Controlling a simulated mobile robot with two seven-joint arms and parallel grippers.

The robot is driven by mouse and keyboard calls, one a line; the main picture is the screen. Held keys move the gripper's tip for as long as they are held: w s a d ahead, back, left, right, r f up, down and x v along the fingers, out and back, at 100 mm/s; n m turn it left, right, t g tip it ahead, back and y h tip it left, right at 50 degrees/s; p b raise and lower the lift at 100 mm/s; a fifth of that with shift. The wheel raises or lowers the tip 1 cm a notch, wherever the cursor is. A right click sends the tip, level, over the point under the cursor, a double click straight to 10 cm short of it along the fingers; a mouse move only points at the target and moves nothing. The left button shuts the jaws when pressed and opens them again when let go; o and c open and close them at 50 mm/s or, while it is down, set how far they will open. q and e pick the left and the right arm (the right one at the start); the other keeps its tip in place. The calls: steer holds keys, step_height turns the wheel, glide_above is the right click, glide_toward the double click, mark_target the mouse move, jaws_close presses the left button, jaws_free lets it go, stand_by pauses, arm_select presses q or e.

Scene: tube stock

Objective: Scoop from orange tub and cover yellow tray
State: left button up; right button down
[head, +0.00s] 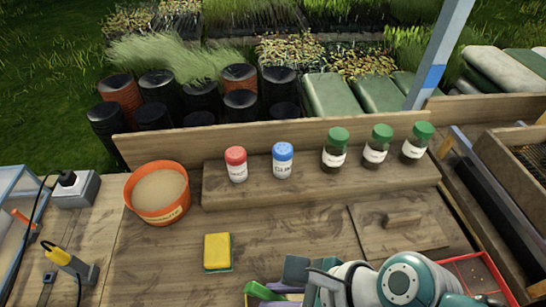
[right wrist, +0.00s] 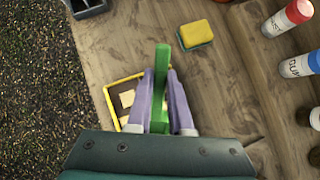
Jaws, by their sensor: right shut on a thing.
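The orange tub (head: 146,214) stands at the left of the bench, filled with a pale, sand-like material. The yellow tray (right wrist: 108,93) shows in the right wrist view, with dark filling and a pale square piece; my gripper partly hides it. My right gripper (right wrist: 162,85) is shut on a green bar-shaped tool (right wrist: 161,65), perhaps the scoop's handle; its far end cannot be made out. In the head view the gripper (head: 279,292) is at the lower middle, below the sponge, and the green tool (head: 262,291) shows beside it. My left gripper is not in view.
A yellow sponge (head: 217,248) lies mid-bench. A raised wooden shelf (head: 305,181) holds a red-capped jar (head: 236,165), a blue-capped jar (head: 282,161) and three green-capped jars (head: 376,145). A red-rimmed tray (head: 492,265) is at lower right. Bench between tub and sponge is clear.

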steer(key=shift+a+r+g+h+p, duration=0.1)
steer(key=shift+r+g+h+p, duration=0.4)
steer(key=shift+r+h+p, duration=1.3)
steer(key=shift+f+g+h+p, duration=0.2)
steer(key=shift+g+h+p, duration=0.15)
steer(key=shift+p, duration=0.55)
steer(key=shift+h, duration=0.45)
steer(key=shift+r, duration=0.15)
